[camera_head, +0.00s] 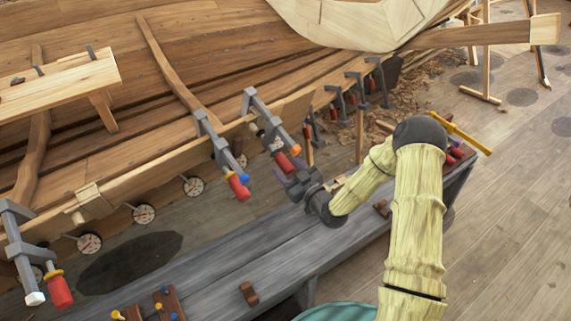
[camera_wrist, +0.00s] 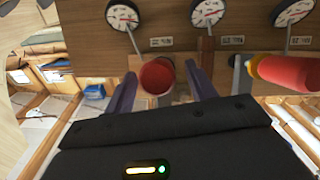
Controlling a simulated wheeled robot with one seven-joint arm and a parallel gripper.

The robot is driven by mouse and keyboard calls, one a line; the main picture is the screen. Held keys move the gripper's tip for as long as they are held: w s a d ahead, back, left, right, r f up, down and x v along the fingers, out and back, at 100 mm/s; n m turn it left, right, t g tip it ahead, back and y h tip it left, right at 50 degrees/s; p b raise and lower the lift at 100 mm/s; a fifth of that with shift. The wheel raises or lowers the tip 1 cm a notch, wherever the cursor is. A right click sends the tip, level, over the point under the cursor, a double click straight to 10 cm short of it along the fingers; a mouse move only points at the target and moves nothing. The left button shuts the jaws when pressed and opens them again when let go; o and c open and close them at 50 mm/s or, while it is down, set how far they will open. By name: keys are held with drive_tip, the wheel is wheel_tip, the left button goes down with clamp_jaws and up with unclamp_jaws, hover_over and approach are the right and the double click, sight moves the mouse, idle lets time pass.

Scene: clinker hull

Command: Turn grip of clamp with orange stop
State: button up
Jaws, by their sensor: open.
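The clamp with the orange stop (camera_head: 295,150) hangs on the hull's plank edge in the middle of the head view. Its red grip (camera_head: 284,162) points down and to the right, close to my gripper (camera_head: 290,174). In the wrist view, a red grip (camera_wrist: 157,76) shows end-on between the two purple fingers of my gripper (camera_wrist: 160,72), nearer the left finger. The fingers are open, with a gap on the right side of the grip. No orange stop can be made out in the wrist view.
A clamp with a blue stop (camera_head: 244,178) hangs just left. A clamp with a white stop (camera_head: 36,298) is far left. Another red grip (camera_wrist: 292,72) lies right of the fingers in the wrist view. Round dials (camera_head: 193,187) line the hull. A grey bench (camera_head: 235,250) runs below.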

drive_tip(key=shift+x, duration=0.75)
drive_tip(key=c, duration=1)
drive_tip(key=shift+d+m+y+b, duration=0.1)
drive_tip(key=shift+m+y+b, duration=0.2)
drive_tip(key=shift+f+m+g+y+b, duration=0.1)
drive_tip(key=shift+m+g+y+b, duration=0.5)
drive_tip(key=shift+m+g+b, duration=0.15)
drive_tip(key=m+g+y+b, duration=0.1)
drive_tip(key=m+y, duration=0.1)
drive_tip(key=m, duration=0.1)
drive_tip(key=shift+g, duration=0.35)
drive_tip(key=shift+b, duration=0.3)
